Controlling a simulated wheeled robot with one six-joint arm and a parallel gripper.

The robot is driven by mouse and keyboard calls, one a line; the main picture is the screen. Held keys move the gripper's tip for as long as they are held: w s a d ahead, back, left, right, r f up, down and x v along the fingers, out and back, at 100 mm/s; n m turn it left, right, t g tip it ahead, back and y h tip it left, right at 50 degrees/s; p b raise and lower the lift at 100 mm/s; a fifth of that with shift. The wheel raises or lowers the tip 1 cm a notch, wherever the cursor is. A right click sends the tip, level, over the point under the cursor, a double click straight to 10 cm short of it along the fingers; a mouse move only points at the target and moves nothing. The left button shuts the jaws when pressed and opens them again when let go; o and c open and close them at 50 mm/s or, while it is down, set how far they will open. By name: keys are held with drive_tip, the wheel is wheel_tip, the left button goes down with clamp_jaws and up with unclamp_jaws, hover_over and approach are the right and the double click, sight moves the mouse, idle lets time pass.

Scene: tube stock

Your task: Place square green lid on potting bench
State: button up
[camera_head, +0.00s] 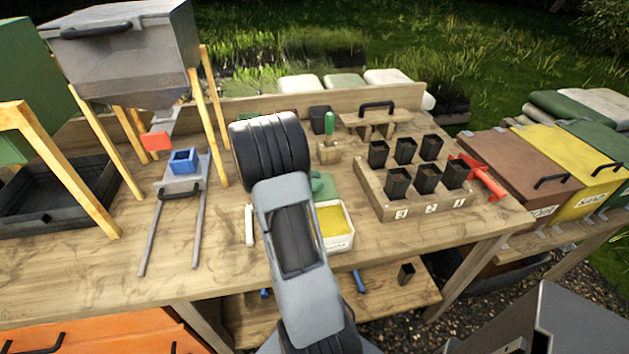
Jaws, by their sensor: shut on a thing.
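A green lid (327,189) shows just right of my arm, behind the open white tub (337,241) with yellow contents. It has a rounded green knob, and its left part is hidden by my arm. I cannot tell whether it rests on the bench or is held above it. The wooden potting bench (110,281) spans the picture. My arm reaches up over the bench's middle, and its dark ribbed part covers what lies behind. My gripper's fingers are hidden behind the arm.
A wooden block with several black pots (398,182) stands at right, beside a red tool (483,180). A blue square piece (184,160) sits on a railed stand at left, below a grey hopper (125,58). The bench's front left is clear.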

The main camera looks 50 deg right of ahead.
drive_tip(key=shift+f, duration=0.2)
drive_tip(key=o, duration=0.9)
drive_tip(key=shift+r, duration=0.1)
drive_tip(key=shift+r, duration=0.25)
drive_tip(key=v, duration=1.2)
drive_tip(key=shift+a+f, duration=0.1)
drive_tip(key=s+a+m+t+y, duration=0.3)
drive_tip(key=a+t, duration=0.1)
drive_tip(key=a, duration=0.4)
drive_tip(key=s+a+m+t+y, duration=0.3)
drive_tip(key=a+t+y, duration=0.1)
drive_tip(key=a, duration=0.5)
drive_tip(key=s+a+r+m+t+y, duration=0.1)
drive_tip(key=s+a+m+t+y, duration=0.2)
drive_tip(key=a, duration=0.5)
drive_tip(key=shift+s+a+r+m+t, duration=0.1)
drive_tip(key=shift+s+a+m+t, duration=0.15)
drive_tip(key=shift+m+t, duration=0.25)
